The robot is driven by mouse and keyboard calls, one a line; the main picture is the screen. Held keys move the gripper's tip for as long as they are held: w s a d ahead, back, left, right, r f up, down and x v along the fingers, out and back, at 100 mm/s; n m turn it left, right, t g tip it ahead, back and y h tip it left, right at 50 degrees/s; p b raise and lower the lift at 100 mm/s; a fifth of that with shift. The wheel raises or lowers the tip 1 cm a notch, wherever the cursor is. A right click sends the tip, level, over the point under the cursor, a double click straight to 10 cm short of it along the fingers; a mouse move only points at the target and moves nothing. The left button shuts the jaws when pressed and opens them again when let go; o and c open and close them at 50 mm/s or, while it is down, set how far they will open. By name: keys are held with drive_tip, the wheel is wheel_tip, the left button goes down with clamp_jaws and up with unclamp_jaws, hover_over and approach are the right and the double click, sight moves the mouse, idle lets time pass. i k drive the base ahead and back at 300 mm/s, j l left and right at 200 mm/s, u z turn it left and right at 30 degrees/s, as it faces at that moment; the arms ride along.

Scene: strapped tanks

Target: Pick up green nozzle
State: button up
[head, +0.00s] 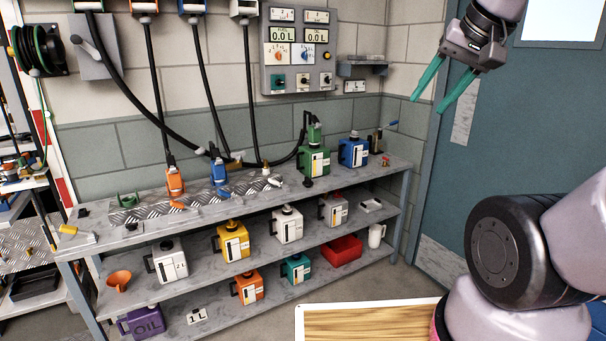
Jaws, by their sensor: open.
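A green nozzle (314,133) stands upright at the top of a green tank (315,160) on the top shelf, towards the right. It seems to sit in the tank's mouth, but I cannot tell how deep. A black hose reaches it from the left. My gripper (428,104) is at the upper right, in front of the blue-grey door. Its two teal fingers are spread apart and empty, pointing down and left, well apart from the nozzle.
A grey shelf unit (232,270) holds several tanks. An orange nozzle (175,183) and a blue nozzle (218,174) stand left of the green tank; a blue tank (353,151) stands right of it. Black hoses hang behind. A wooden surface (370,325) is at the bottom.

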sight(313, 134)
drive_tip(key=i+l+z, duration=0.2)
drive_tip(key=i, duration=1.15)
drive_tip(key=i+l+u, duration=0.25)
drive_tip(key=i+u, duration=0.15)
drive_tip(key=i+l+u, duration=0.35)
drive_tip(key=i, duration=0.2)
drive_tip(key=i+l+u, duration=0.4)
drive_tip(key=l, duration=0.1)
